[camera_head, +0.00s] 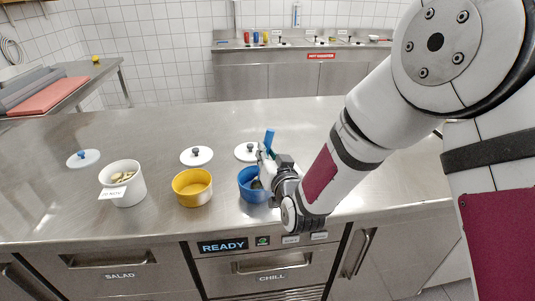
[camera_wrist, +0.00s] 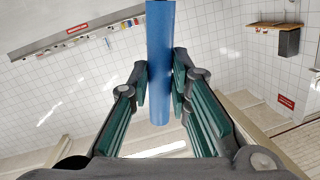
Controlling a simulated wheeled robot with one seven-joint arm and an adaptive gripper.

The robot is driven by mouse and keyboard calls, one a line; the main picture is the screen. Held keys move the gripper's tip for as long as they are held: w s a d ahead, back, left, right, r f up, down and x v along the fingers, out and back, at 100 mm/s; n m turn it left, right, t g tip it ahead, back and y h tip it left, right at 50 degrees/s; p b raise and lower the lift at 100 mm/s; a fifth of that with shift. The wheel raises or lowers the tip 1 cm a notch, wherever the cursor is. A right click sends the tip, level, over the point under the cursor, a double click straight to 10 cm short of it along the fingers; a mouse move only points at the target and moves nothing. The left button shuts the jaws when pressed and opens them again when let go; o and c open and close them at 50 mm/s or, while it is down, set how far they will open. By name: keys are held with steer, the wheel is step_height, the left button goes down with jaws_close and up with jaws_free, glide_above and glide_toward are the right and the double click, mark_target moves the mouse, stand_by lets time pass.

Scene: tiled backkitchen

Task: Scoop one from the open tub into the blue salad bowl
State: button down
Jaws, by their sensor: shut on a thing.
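A white tub (camera_head: 134,191) stands open on the left of the counter, with yellowish pieces (camera_head: 122,176) inside and a white label on its front. The blue salad bowl (camera_head: 250,193) stands to the right, partly hidden by my gripper. My gripper (camera_head: 267,163) is at the bowl's right side. It is shut on the upright blue handle (camera_head: 269,138) of a tool, seen between the fingers in the wrist view (camera_wrist: 160,60). The tool's lower end seems to be in or over the blue bowl; whether it carries a piece cannot be told.
A yellow bowl (camera_head: 192,194) stands between the tub and the blue bowl. White lids lie behind: one at the left (camera_head: 83,158), one in the middle (camera_head: 197,156), one behind the blue bowl (camera_head: 245,152). Drawers marked SALAD and CHILL are below. The counter's front left is clear.

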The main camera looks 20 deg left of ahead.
step_height(320, 180, up, 11)
steer(key=p, duration=0.4)
steer(key=shift+r+p, duration=0.2)
steer(key=shift+p, duration=0.2)
stand_by(0.6)
